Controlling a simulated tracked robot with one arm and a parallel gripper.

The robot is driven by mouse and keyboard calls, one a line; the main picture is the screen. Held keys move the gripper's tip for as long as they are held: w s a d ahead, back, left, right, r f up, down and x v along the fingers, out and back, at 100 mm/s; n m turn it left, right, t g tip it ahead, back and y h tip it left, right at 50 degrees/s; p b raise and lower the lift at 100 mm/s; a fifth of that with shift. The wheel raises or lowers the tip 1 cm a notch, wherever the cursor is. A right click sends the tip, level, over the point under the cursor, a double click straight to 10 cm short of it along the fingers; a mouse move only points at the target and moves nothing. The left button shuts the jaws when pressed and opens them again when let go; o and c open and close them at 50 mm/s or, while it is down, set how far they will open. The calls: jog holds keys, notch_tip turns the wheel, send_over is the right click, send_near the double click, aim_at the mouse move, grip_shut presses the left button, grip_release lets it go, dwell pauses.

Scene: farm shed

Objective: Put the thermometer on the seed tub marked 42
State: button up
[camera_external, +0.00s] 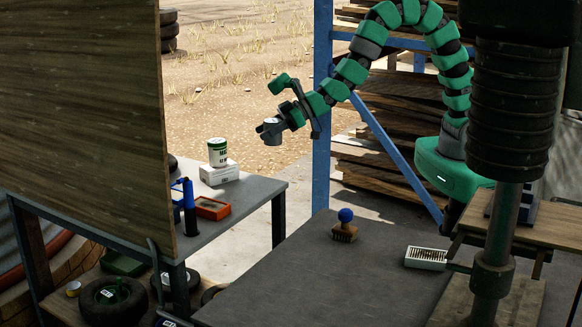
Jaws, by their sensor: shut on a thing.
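My gripper (284,121) is at the end of the green segmented arm, in the air above the gap between the two tables. It is shut on a small grey round thing with a pale top (272,130), which looks like the thermometer; its face is too small to read. A white tub with a green lid and dark lettering (217,156) stands upright on a white box on the left table. It looks like a seed tub, but its number is not clearly legible. My gripper is to the right of this tub and a little higher, apart from it.
The white box (219,176) sits on the left table (258,188). An orange tray (212,209) and a blue upright tool (189,194) are nearer. A large wooden panel (85,110) hides part of that table. A blue-knobbed brush (345,225) and white slotted tray (426,258) are on the front table.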

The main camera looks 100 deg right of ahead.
jog(key=d+r+m+h+p, duration=0.3)
jog(key=d, duration=0.8)
send_over(211, 141)
jog(key=shift+s+d+f, duration=0.1)
jog(key=shift+s+f, duration=0.05)
jog(key=shift+f, duration=0.75)
jog(key=shift+f+p, duration=0.3)
jog(key=shift+f, duration=1.45)
jog(key=shift+f, duration=0.1)
jog(key=o, duration=1)
jog(key=shift+o, duration=0.2)
